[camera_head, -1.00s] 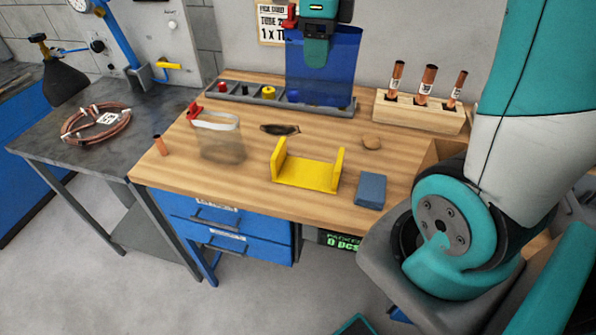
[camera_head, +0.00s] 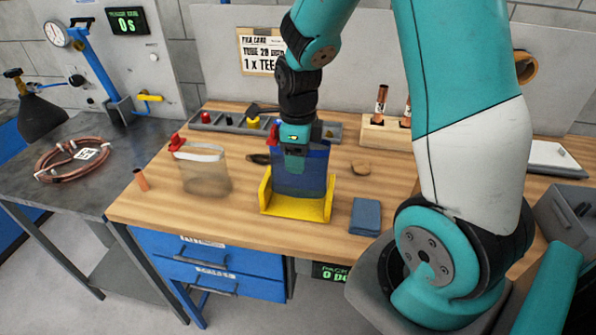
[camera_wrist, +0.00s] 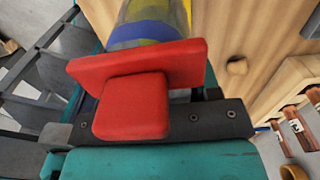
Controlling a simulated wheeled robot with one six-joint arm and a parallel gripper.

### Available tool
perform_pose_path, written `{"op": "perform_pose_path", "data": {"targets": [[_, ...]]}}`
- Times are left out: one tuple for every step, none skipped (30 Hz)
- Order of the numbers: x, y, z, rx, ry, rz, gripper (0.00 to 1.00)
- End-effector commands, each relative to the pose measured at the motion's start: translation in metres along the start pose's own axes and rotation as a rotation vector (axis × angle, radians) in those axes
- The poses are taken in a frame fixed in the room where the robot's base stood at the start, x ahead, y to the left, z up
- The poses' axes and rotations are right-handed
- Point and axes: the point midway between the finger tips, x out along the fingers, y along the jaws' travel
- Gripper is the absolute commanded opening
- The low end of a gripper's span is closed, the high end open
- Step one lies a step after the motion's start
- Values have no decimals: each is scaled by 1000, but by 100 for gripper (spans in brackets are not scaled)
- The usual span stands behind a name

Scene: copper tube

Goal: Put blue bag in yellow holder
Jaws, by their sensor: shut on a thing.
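The blue bag (camera_head: 302,174) is a translucent blue pouch, upright in the head view. My gripper (camera_head: 295,160) is shut on its top edge from above. The yellow holder (camera_head: 297,208) is a U-shaped stand with two side walls on the wooden bench. The bag's lower part is between the holder's walls; whether its bottom touches the holder's floor I cannot tell.
A clear bag with a red clip (camera_head: 205,170) stands left of the holder. A blue block (camera_head: 365,215) lies to its right. A grey parts tray (camera_head: 220,122) and a wooden rack with copper tubes (camera_head: 380,134) are behind.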

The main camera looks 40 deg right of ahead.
Motion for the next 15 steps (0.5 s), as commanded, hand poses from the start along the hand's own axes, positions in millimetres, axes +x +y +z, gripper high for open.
{"op": "perform_pose_path", "data": {"targets": [[6,0,0,0,1,1,22],[9,0,0,0,1,1,22],[11,0,0,0,1,1,22],[14,0,0,0,0,0,22],[16,0,0,0,0,0,22],[21,0,0,0,2,2,22],[26,0,0,0,2,2,22],[31,0,0,0,3,3,22],[37,0,0,0,2,3,22],[41,0,0,0,2,3,22],[45,0,0,0,2,2,22],[48,0,0,0,1,1,22],[50,0,0,0,0,0,22],[51,0,0,0,0,0,22],[51,0,0,0,-1,-1,22]]}}
